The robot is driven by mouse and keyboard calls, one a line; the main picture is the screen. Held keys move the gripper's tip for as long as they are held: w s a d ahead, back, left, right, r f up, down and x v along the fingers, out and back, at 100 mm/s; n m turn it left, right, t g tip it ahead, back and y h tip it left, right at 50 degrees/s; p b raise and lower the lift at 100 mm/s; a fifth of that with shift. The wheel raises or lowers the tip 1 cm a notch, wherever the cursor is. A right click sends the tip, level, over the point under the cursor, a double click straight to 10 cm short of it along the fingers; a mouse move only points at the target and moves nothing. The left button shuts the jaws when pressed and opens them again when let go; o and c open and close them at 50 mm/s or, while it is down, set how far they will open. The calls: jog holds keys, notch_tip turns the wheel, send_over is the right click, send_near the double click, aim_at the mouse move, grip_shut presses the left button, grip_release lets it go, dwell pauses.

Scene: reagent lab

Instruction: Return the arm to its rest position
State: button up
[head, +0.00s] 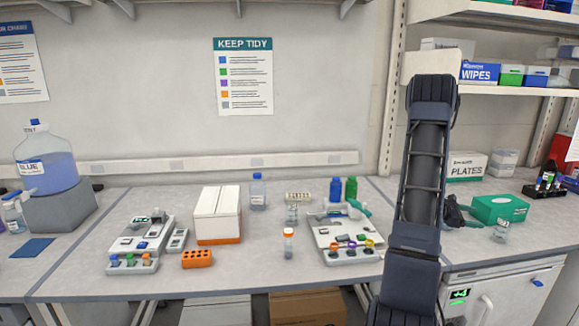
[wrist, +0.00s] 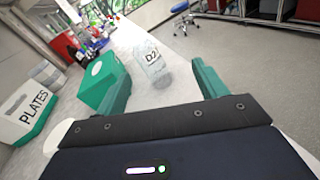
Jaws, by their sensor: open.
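My arm stands upright in the right half of the head view, in front of the bench. My gripper (wrist: 161,72) shows in the wrist view with its two green fingers spread apart. Nothing is held. A clear bottle labelled D2 (wrist: 152,66) stands on the bench beyond the fingers, seen through the gap between them. It also shows in the head view (head: 501,230), right of my arm.
A green box (wrist: 102,80) and a PLATES box (wrist: 25,112) stand left of the bottle in the wrist view. In the head view, a device with coloured caps (head: 345,240) sits left of my arm. A shelf (head: 500,88) holds boxes above right. A white fridge (head: 500,295) is below.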

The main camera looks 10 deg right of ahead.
jog(key=s+a+r+m+y, duration=0.2)
jog(key=a+r+m+y, duration=0.15)
jog(key=a+r, duration=0.55)
jog(key=s+a+r+m+t+y, duration=0.2)
jog(key=s+a+r+t+y, duration=0.1)
jog(key=a, duration=1.1)
jog(key=s+a+r+m+t+y, duration=0.3)
jog(key=s+a+y, duration=0.2)
jog(key=a, duration=0.9)
jog(key=s+a+r+m+t+y, duration=0.3)
jog(key=s+a, duration=0.3)
jog(key=a, duration=0.8)
jog(key=shift+s+a+r+t+y, duration=0.15)
jog(key=shift+a+r+t+y, duration=0.1)
jog(key=shift+r+t+y, duration=0.25)
jog(key=shift+s+a+r, duration=0.15)
jog(key=shift+s+a, duration=0.1)
jog(key=shift+a, duration=0.2)
jog(key=shift+c, duration=1.3)
